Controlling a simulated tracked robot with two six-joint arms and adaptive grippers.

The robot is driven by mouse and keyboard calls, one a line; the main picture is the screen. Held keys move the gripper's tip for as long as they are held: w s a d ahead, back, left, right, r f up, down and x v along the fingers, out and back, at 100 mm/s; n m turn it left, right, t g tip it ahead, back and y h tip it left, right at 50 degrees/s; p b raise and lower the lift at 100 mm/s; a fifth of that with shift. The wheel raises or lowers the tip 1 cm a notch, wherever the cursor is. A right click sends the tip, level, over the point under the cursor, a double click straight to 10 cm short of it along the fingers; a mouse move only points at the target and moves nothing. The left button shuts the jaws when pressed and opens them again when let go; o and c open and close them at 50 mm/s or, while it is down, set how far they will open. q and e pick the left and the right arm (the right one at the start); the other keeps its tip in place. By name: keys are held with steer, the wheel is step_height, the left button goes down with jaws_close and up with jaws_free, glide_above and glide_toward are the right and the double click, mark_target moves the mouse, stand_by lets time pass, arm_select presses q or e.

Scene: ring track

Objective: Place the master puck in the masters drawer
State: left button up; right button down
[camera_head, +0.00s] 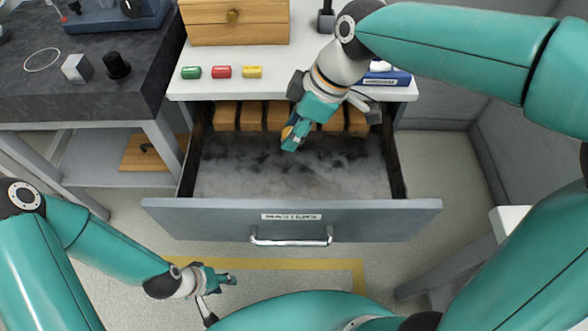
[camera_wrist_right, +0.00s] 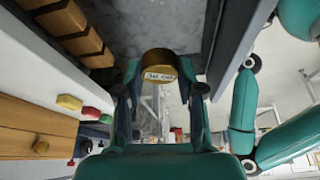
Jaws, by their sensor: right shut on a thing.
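The master puck (camera_wrist_right: 158,62) is a brass-coloured cylinder with a white label, held between the fingertips of my right gripper (camera_wrist_right: 160,82). In the head view only a small yellow part of the puck (camera_head: 287,132) shows; my right gripper (camera_head: 292,138) hides the rest. The masters drawer (camera_head: 290,212) is pulled open, with a grey front, a label and a metal handle. My right gripper points down over the drawer's dark mottled floor; its exact height is unclear. My left gripper (camera_head: 220,287) is open and empty, low in front of the drawer on the left.
Several wooden blocks (camera_head: 250,116) stand along the drawer's back. A dark bench (camera_head: 110,90) stands left. The drawer's front floor is clear.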

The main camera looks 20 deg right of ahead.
mark_target(288, 190)
step_height(288, 190, down, 20)
steer(key=b, duration=0.3)
steer(key=shift+r, duration=0.15)
steer(key=shift+b, duration=0.3)
steer(key=c, duration=0.7)
jaws_free()
steer(key=shift+r, duration=0.15)
steer(key=p+v, duration=0.2)
steer(key=v, duration=1)
